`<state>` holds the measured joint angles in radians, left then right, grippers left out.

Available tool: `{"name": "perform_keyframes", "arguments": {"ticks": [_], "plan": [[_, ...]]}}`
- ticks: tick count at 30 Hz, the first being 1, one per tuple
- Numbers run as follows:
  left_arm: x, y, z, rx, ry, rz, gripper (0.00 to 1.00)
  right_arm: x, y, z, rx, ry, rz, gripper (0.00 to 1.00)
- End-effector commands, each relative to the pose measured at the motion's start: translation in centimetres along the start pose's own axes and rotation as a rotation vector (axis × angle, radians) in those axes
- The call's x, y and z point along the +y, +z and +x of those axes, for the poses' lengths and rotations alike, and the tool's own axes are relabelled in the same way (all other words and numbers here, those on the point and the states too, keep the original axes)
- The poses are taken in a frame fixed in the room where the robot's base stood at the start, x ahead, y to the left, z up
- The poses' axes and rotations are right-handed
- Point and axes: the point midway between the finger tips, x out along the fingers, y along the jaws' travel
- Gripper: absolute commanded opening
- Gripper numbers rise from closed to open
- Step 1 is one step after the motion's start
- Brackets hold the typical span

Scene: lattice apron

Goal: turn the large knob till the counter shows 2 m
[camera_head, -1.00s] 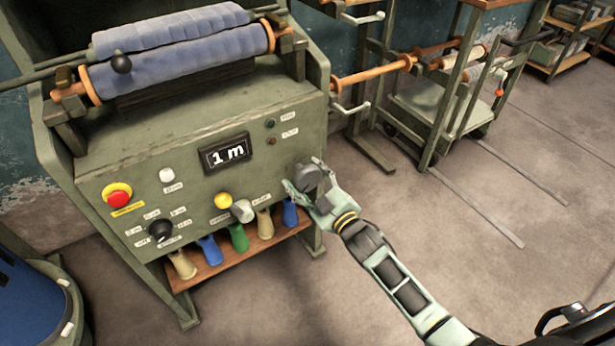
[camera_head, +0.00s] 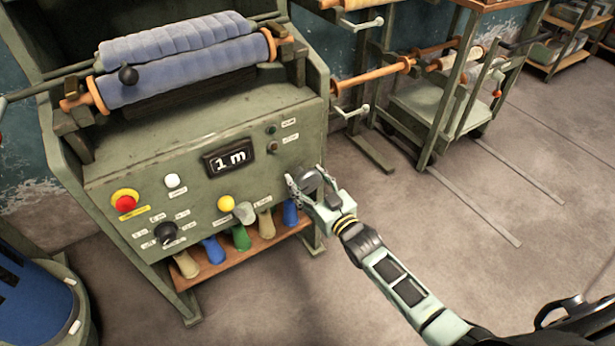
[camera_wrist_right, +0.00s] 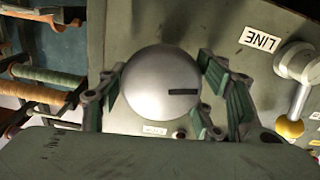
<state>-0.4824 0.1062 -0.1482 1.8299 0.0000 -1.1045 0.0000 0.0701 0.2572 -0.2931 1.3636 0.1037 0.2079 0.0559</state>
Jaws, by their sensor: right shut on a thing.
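The large knob (camera_head: 310,181) is on the right of the green machine's front panel. In the right wrist view the knob (camera_wrist_right: 161,87) is a round silver face with a dark mark pointing right. My right gripper (camera_head: 308,186) is shut on it, with one finger on each side of the knob in the wrist view. The counter (camera_head: 229,157) is a dark display with white characters and reads 1 m. My left gripper is not in view.
A blue fabric roll (camera_head: 185,72) lies on top.

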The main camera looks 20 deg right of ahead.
Motion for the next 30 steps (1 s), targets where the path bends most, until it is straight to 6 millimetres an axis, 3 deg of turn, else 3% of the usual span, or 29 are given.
{"name": "perform_keyframes", "arguments": {"ticks": [12,30], "plan": [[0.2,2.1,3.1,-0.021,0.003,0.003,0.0,0.4,-0.2,0.1,0.005,0.003,0.391,0.34],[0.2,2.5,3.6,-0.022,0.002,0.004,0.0,0.4,0.0,0.1,0.007,0.003,0.732,0.34]]}}
